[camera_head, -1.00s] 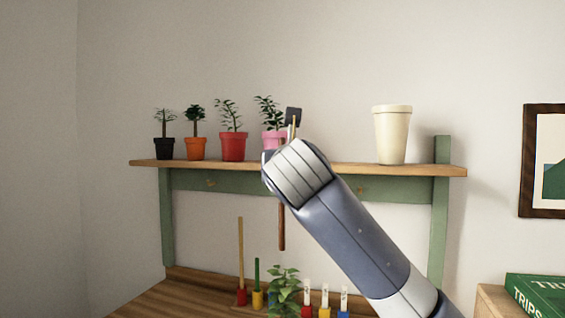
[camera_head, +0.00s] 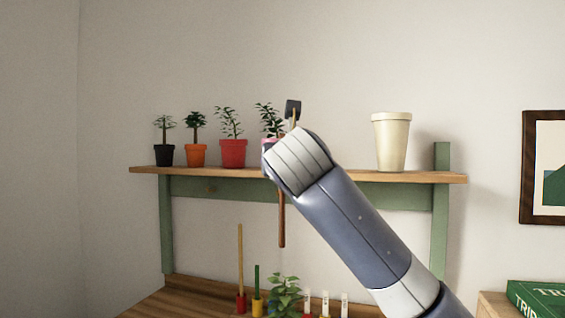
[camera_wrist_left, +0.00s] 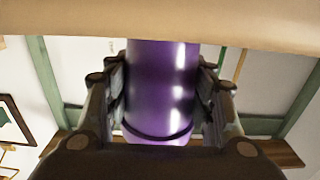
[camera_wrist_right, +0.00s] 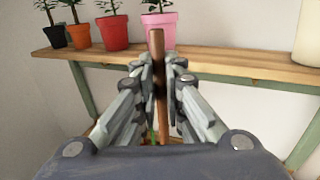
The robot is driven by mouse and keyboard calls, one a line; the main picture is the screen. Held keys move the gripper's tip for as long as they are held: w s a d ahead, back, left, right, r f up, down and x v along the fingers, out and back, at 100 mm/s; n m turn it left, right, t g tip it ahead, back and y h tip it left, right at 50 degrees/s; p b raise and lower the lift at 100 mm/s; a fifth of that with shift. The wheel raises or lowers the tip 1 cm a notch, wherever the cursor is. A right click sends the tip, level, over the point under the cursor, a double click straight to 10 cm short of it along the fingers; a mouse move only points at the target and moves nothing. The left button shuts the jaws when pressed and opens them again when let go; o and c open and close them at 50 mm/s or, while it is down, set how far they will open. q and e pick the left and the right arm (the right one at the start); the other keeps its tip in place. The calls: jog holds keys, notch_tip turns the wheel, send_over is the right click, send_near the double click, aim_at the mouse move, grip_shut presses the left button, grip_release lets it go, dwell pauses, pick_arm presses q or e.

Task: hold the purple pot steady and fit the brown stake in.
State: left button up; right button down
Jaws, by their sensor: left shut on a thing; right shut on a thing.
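The purple pot (camera_wrist_left: 162,88) is glossy and shows only in the left wrist view, between the two fingers of my left gripper (camera_wrist_left: 160,68), which is shut on it. Its upper part in that view is hidden behind a wide tan band. My left gripper is not in the head view. The brown stake (camera_wrist_right: 158,60) is a long thin rod held between the fingers of my right gripper (camera_wrist_right: 158,85). Its lower part hangs upright below my right wrist in the head view (camera_head: 282,225); that wrist hides the fingers there.
A wooden shelf (camera_head: 340,174) carries black (camera_head: 164,155), orange (camera_head: 195,156), red (camera_head: 233,154) and pink (camera_wrist_right: 147,28) potted plants and a cream pot (camera_head: 391,142). Several coloured sticks (camera_head: 240,260) and a leafy plant (camera_head: 284,295) stand below. A green book (camera_head: 535,298) lies right.

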jog(key=shift+r, duration=2.75)
dwell(0.3)
